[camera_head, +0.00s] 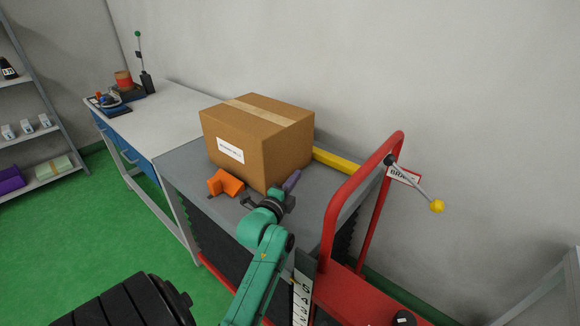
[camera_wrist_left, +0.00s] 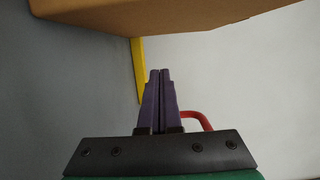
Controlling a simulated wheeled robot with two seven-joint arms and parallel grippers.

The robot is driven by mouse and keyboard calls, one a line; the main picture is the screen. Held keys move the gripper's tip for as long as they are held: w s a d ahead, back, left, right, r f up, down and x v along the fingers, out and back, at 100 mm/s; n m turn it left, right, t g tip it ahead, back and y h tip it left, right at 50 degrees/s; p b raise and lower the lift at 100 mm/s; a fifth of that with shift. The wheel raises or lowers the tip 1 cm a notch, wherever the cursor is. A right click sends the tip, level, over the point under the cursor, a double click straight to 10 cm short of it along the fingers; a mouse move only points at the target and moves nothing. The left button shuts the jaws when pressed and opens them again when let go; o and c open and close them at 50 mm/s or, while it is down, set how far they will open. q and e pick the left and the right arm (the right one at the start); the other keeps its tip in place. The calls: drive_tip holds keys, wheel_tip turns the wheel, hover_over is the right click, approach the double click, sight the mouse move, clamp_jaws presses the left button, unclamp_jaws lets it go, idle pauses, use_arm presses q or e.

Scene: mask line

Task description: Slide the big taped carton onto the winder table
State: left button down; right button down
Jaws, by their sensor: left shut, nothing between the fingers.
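The big taped carton (camera_head: 236,135) sits upright on the grey top of a lift cart (camera_head: 188,163), with a pale tape strip along its top and a white label on its front. Its brown side also fills the top of the left wrist view (camera_wrist_left: 150,18). A light-topped table (camera_head: 160,112) with blue drawers, apparently the winder table, adjoins the cart's left end. My left gripper (camera_head: 294,178) is shut and empty beside the carton's near right corner. Its purple fingers (camera_wrist_left: 160,74) are together; I cannot tell whether they touch the carton. My right gripper is not in view.
An orange block (camera_head: 225,184) sits at the cart's front edge. A yellow bar (camera_head: 337,161) lies behind the carton's right side. The red handle frame (camera_head: 335,200) and yellow-knobbed lever (camera_head: 437,206) stand right. Tools (camera_head: 124,82) occupy the table's far end; its near part is clear.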

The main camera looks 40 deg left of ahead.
sight(290, 167)
use_arm(q)
drive_tip(key=x, duration=0.4)
drive_tip(key=shift+r, duration=0.1)
drive_tip(key=a, duration=0.3)
drive_tip(key=shift+s, duration=0.2)
drive_tip(key=shift+s+a+p, duration=0.15)
drive_tip(key=shift+a+p, duration=0.15)
drive_tip(key=shift+a, duration=0.2)
drive_tip(key=shift+d, duration=0.1)
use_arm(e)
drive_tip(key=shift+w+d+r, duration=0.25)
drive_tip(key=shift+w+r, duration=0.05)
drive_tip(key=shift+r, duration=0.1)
